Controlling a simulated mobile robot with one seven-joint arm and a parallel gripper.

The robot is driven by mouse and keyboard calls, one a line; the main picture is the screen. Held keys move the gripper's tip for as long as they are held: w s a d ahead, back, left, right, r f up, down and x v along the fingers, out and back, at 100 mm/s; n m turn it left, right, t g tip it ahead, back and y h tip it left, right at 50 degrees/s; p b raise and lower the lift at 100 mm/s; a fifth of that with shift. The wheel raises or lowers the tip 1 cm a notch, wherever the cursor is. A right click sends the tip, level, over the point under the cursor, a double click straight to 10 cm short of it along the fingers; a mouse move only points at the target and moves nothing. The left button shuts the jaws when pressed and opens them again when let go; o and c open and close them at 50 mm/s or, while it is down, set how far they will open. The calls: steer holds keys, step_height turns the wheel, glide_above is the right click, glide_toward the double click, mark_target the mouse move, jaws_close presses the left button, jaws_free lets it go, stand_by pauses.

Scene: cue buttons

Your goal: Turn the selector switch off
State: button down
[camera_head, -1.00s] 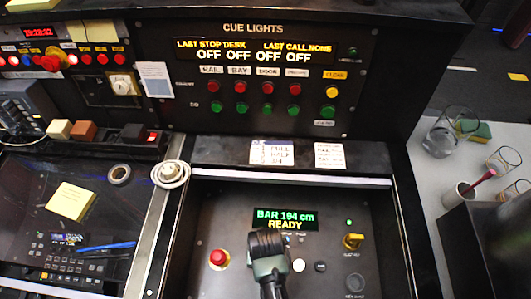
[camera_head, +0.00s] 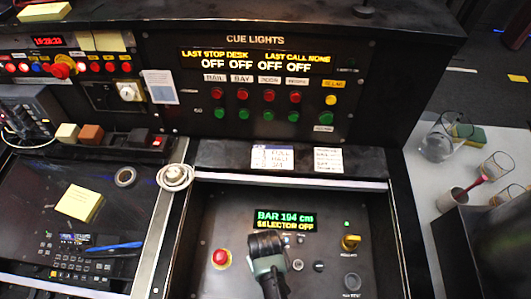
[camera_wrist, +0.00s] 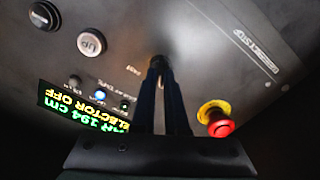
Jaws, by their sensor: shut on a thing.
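The display (camera_head: 284,221) on the sloped control panel reads "BAR 194 cm" and "SELECTOR OFF". My gripper (camera_head: 266,243) is over the panel just below this display. In the wrist view the gripper's two dark fingers (camera_wrist: 160,62) are close together at the panel face, shut on a small dark part that I take to be the selector switch. The fingers hide nearly all of that switch, so its pointer cannot be read. The display also shows upside down in the wrist view (camera_wrist: 82,118).
A red emergency stop button (camera_head: 221,258) is left of my gripper; it also shows in the wrist view (camera_wrist: 219,124). A yellow key switch (camera_head: 350,242), a white button (camera_head: 297,265) and black buttons are to the right. Cue light buttons (camera_head: 268,105) line the upright panel behind.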

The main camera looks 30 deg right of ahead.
steer(key=shift+r+n+p, duration=0.1)
steer(key=shift+n+p, duration=0.4)
steer(key=shift+n, duration=1.1)
steer(key=shift+a, duration=0.1)
steer(key=c, duration=0.9)
jaws_free()
steer(key=shift+c, duration=0.2)
step_height(320, 180, up, 13)
steer(key=p, duration=0.1)
